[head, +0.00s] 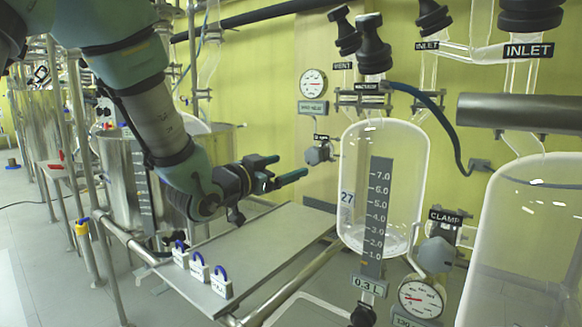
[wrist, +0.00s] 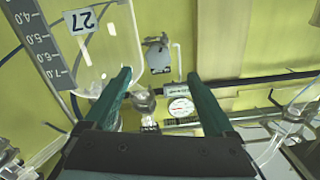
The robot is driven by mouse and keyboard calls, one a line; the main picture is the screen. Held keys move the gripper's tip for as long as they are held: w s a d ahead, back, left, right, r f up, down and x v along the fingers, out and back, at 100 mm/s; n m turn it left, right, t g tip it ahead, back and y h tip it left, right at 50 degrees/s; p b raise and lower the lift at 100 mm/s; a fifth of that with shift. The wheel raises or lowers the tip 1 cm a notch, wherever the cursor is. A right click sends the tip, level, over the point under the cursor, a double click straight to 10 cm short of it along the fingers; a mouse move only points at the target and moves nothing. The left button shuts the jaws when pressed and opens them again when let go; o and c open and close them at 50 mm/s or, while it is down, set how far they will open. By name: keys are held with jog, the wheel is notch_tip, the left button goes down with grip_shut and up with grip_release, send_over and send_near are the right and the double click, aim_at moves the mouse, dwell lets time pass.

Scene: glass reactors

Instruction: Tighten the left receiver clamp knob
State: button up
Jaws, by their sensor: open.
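The left receiver (head: 408,150) is a clear glass vessel marked 27 with a dark level scale. A grey clamp knob (head: 436,255) sits at its lower right, below a black CLAMP label (head: 445,216). My gripper (head: 290,167) is open and empty, left of the vessel and above a flat platform. It is well apart from the clamp knob. In the wrist view, turned upside down, the open fingers (wrist: 159,75) flank a view of the wall, with the vessel (wrist: 115,40) at upper left.
A grey valve knob (head: 318,152) is on the wall beyond my fingers, below a round gauge (head: 313,83). A platform (head: 260,245) with several blue-shackled padlocks lies below my arm. A lower gauge (head: 421,298) hangs under the clamp knob. A second vessel (head: 530,240) stands right.

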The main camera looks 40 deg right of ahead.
aim_at(311, 158)
jog(key=p+x, duration=0.1)
jog(key=x, duration=0.2)
jog(key=p+x, duration=0.1)
jog(key=x, duration=0.3)
jog(key=p+x, duration=0.1)
jog(key=x, duration=0.3)
jog(key=shift+s+r+p, duration=0.2)
jog(key=shift+s+p, duration=0.1)
jog(key=shift+p, duration=0.05)
jog(key=shift+c, duration=0.2)
jog(key=c, duration=1.3)
jog(key=shift+f, duration=0.1)
jog(key=shift+b, duration=0.4)
